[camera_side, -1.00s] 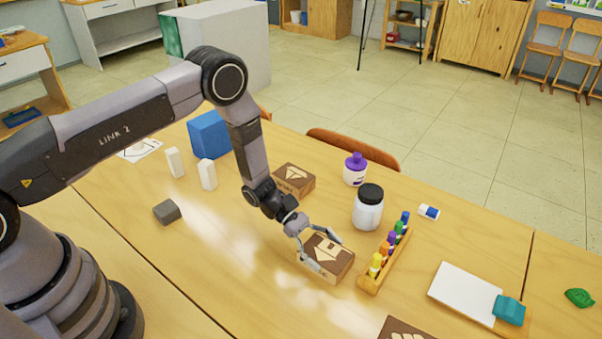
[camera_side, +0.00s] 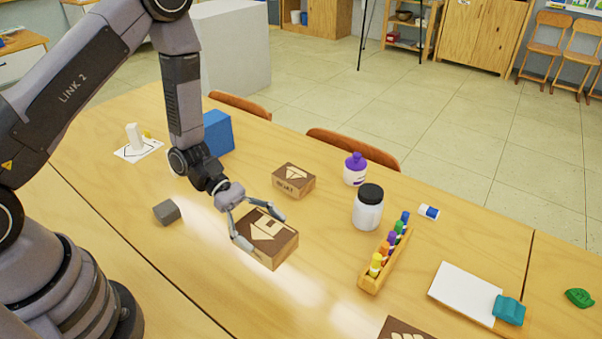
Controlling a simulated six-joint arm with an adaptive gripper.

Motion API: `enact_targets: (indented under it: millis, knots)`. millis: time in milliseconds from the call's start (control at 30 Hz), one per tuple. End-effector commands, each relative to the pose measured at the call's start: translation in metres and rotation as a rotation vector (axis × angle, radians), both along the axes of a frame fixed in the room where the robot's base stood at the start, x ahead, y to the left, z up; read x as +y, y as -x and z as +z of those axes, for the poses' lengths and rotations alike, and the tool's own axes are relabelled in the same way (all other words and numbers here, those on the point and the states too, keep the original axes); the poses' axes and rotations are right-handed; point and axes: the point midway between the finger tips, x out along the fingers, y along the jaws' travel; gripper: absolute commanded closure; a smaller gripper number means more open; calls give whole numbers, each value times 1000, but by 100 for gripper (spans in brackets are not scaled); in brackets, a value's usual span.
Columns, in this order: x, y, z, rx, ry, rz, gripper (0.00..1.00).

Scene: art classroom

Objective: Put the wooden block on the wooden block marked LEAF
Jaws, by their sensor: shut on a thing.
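My gripper (camera_side: 262,228) is shut on a wooden block (camera_side: 272,249) with a dark brown top and a pale shape on it. The fingers clasp it from two sides, and it appears to be above the table. A second wooden block (camera_side: 293,181) with a dark top, a pale mark and small side lettering lies behind it. A third dark-topped block (camera_side: 405,330) is cut off by the bottom edge. The lettering is too small to tell which block is marked LEAF.
A white jar (camera_side: 368,212), a purple-capped bottle (camera_side: 355,172) and a marker rack (camera_side: 372,283) stand right of the held block. A grey block (camera_side: 166,212) and a blue box (camera_side: 218,133) are left. A white pad (camera_side: 464,290) lies right. Table front centre is clear.

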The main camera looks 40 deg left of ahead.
Motion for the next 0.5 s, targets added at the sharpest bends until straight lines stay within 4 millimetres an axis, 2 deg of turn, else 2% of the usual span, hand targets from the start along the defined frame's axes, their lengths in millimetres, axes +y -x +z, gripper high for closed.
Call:
enact_targets:
  millis: [67,167,267,500]
  knots:
    - [3,7,4,0,0,1,65]
    - [-6,12,9,-1,-4,-3,65]
    - [-32,14,15,-4,-13,-7,65]
    - [-117,32,34,-6,-16,4,65]
